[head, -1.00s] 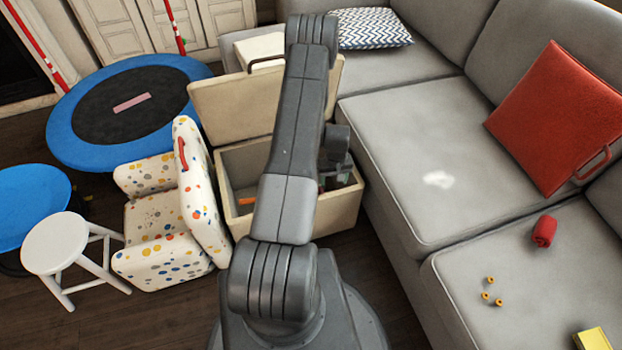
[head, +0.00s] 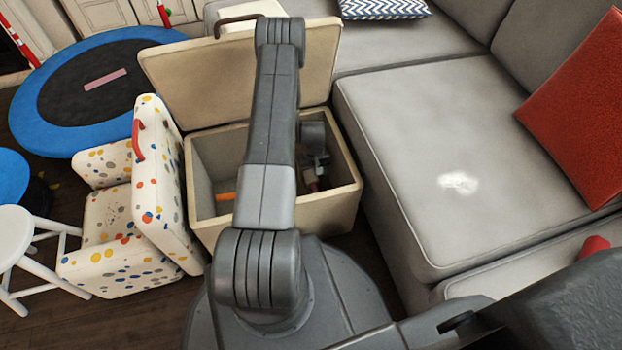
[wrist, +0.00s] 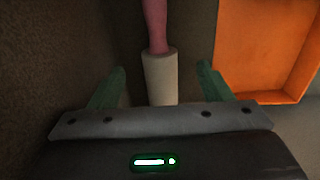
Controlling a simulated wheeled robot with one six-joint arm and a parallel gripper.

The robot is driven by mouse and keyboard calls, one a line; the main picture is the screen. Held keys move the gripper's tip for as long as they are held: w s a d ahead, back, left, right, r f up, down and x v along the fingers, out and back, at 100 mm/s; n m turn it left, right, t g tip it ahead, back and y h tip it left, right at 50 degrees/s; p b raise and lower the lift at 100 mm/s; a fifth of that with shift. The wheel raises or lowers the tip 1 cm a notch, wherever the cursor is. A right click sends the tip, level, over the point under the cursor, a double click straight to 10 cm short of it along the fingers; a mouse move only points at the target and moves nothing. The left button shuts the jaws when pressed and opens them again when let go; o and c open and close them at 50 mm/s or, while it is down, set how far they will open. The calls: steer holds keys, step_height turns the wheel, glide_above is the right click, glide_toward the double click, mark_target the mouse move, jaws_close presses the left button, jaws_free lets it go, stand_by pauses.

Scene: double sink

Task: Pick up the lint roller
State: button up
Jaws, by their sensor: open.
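The lint roller, with a white roll (wrist: 160,77) and a pink handle (wrist: 153,25), shows in the wrist view. It stretches away from my gripper, handle toward the top of the picture. My gripper (wrist: 159,72) is open, with one green finger on each side of the white roll. The roll's near end is hidden behind the gripper body; I cannot tell whether it touches.
An orange box-like thing (wrist: 262,45) lies right of the roller in the wrist view. A dark wall is at the left. In the head view, a spotted armchair (head: 130,195) stands left of the chest, and a grey sofa (head: 440,130) stands right of it.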

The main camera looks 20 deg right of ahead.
mark_target(313, 180)
steer(key=shift+w+d+f+b, duration=0.15)
steer(key=shift+f+b, duration=0.6)
steer(key=shift+f, duration=0.95)
steer(key=shift+w+a+f+b, duration=0.15)
steer(key=shift+f+b, duration=0.6)
steer(key=shift+f, duration=0.95)
steer(key=shift+d, duration=0.1)
steer(key=shift+c, duration=0.4)
steer(key=shift+r, duration=0.1)
steer(key=c, duration=1)
